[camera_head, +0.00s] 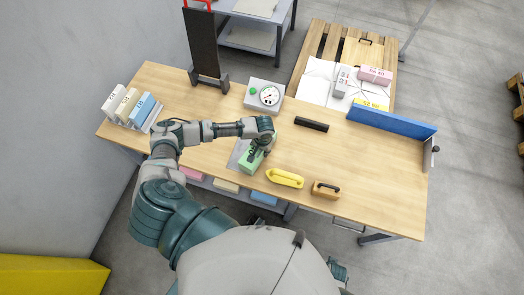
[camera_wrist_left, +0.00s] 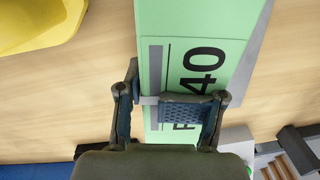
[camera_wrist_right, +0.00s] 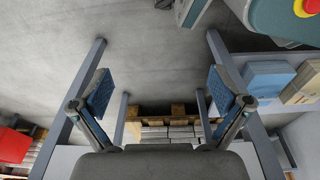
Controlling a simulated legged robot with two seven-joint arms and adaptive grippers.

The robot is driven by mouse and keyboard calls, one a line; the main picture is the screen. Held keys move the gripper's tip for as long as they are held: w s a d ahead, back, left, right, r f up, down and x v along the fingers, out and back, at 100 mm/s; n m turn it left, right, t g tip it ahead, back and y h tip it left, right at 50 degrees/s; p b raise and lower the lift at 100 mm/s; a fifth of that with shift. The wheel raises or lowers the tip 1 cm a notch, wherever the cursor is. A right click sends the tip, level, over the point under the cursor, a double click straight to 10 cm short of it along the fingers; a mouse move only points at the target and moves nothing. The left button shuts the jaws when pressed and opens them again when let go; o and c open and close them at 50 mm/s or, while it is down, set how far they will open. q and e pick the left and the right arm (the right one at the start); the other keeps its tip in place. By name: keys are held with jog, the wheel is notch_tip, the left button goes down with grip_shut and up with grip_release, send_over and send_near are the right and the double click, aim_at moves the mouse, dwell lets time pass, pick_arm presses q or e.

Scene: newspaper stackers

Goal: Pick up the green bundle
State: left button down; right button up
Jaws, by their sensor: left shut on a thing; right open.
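The green bundle (camera_head: 250,160) lies on the wooden workbench, near its middle. My left gripper (camera_head: 264,149) comes down over the bundle and is shut on it. The bundle's end under the gripper body is hidden. My right gripper (camera_wrist_right: 160,90) is open and empty, below the bench level, with floor and table legs beyond it.
A yellow handled object (camera_head: 285,178) and a wooden block with a black handle (camera_head: 326,190) lie right of the bundle. White and blue bundles (camera_head: 145,108) stand at left. A blue wall (camera_head: 391,122) edges the right.

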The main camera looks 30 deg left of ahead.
pick_arm(q)
jog(key=shift+s+a, duration=0.25)
jog(key=shift+a, duration=0.05)
notch_tip(320, 180, up, 8)
jog(key=shift+w+r+p, duration=0.15)
jog(key=shift+r+p, duration=0.05)
jog(key=shift+p, duration=0.9)
jog(key=shift+w+d+r, duration=0.1)
jog(key=shift+d+r, duration=0.2)
jog(key=shift+r, duration=0.15)
pick_arm(e)
jog(key=shift+s+d+f, duration=0.2)
jog(key=shift+s+f, duration=0.75)
jog(key=shift+f, duration=0.15)
jog(key=shift+s+d+f, duration=0.15)
jog(key=shift+s+f, duration=0.8)
jog(key=shift+f, duration=0.1)
pick_arm(q)
jog(key=shift+c, duration=1.9)
grip_release()
jog(key=shift+a, duration=0.25)
pick_arm(e)
jog(key=shift+a, duration=0.15)
pick_arm(q)
jog(key=shift+d, duration=0.1)
